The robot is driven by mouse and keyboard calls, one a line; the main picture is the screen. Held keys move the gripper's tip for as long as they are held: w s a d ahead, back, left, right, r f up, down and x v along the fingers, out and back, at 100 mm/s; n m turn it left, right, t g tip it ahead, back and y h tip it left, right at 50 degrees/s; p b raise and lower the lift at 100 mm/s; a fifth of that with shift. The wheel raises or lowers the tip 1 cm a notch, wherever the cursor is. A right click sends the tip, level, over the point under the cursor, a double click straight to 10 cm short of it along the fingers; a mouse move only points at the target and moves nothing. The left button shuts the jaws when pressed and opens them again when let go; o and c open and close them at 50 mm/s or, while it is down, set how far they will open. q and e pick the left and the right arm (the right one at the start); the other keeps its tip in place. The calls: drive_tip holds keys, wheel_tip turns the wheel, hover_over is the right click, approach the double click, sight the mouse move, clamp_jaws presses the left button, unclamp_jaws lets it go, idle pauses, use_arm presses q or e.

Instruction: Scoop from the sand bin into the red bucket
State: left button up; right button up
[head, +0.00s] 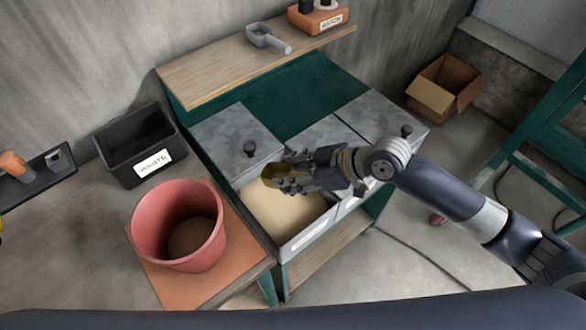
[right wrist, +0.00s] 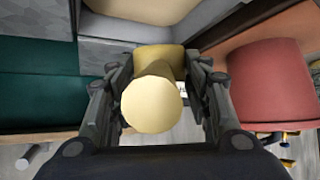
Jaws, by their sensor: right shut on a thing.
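The open sand bin (head: 290,250) holds pale sand and sits in the green bench. My right gripper (head: 292,176) is above it, shut on a yellow scoop (head: 272,174). In the right wrist view the scoop (right wrist: 152,104) sits between the fingers, its round handle end facing the camera; what its bowl holds is hidden. The red bucket (head: 150,222) stands upright left of the bin, apart from the scoop, with brown material at its bottom. It also shows at the right of the right wrist view (right wrist: 275,85). My left gripper is not in view.
The bucket stands on an orange mat (head: 170,291). A black bin (head: 115,160) with a white label is behind it. Grey lids (head: 225,140) with knobs cover neighbouring compartments. A grey scoop (head: 265,38) lies on the wooden shelf (head: 215,75). A cardboard box (head: 440,90) is on the floor.

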use_arm(q)
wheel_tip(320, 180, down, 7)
drive_tip(key=b, duration=0.7)
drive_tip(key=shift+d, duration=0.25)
use_arm(e)
wheel_tip(320, 180, down, 13)
drive_tip(key=h, duration=0.1)
drive_tip(key=shift+a+r+g+h, duration=0.2)
drive_tip(key=shift+g+h, duration=0.1)
drive_tip(key=shift+g, duration=0.1)
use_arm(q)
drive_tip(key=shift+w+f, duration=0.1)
use_arm(e)
drive_tip(key=shift+w, duration=0.1)
